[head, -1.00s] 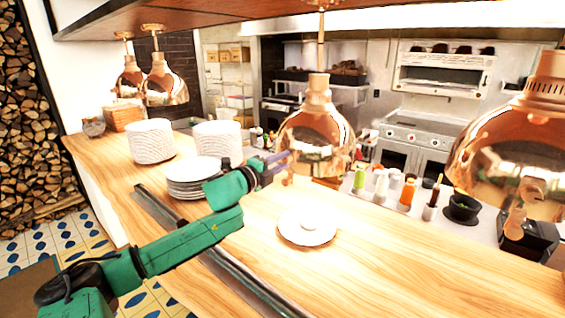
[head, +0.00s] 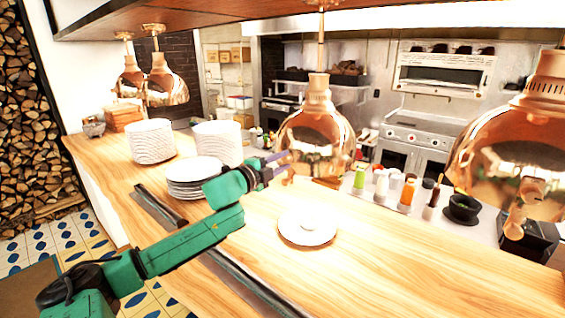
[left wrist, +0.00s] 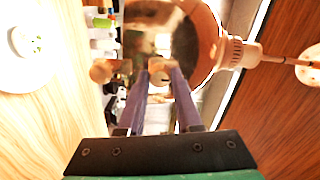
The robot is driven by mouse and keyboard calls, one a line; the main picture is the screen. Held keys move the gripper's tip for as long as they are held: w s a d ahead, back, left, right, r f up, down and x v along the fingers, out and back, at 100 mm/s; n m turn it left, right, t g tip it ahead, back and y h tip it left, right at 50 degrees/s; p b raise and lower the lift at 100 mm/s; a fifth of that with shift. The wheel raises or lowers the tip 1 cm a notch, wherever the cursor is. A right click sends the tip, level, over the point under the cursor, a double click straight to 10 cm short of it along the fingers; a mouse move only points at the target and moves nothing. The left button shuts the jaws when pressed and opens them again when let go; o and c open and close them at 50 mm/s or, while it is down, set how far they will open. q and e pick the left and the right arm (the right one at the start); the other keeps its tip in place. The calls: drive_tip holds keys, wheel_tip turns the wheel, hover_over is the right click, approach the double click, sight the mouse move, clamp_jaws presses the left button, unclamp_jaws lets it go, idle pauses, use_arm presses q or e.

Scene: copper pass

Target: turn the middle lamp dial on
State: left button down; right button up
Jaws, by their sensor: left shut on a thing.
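The middle copper lamp (head: 316,131) hangs over the wooden counter, and its dome fills the upper part of the left wrist view (left wrist: 203,40). My left gripper (head: 286,162) is at the lamp's lower left side. In the left wrist view its two purple fingers (left wrist: 158,74) close on a small round copper dial (left wrist: 157,67) on the dome. The dial is mostly hidden by the fingers in the head view, and its turn angle cannot be told. My right gripper is in neither view.
On the wooden counter (head: 400,262), a plate (head: 290,236) sits below the lamp, with plate stacks (head: 151,142) to the left. Another copper lamp (head: 520,150) hangs at right. Bottles (head: 407,193) and a black bowl (head: 463,208) stand behind.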

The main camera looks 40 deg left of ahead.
use_arm(q)
drive_tip(key=c, duration=0.6)
unclamp_jaws()
drive_tip(key=shift+f, duration=0.15)
drive_tip(key=shift+s+a, duration=0.1)
drive_tip(key=shift+s, duration=0.05)
drive_tip(key=shift+s+f, duration=0.1)
drive_tip(key=shift+s, duration=0.4)
drive_tip(key=s, duration=1.3)
drive_tip(key=shift+s+d+r, duration=0.2)
drive_tip(key=shift+s+r, duration=0.15)
drive_tip(key=shift+r, duration=0.05)
drive_tip(key=shift+w+a, duration=0.1)
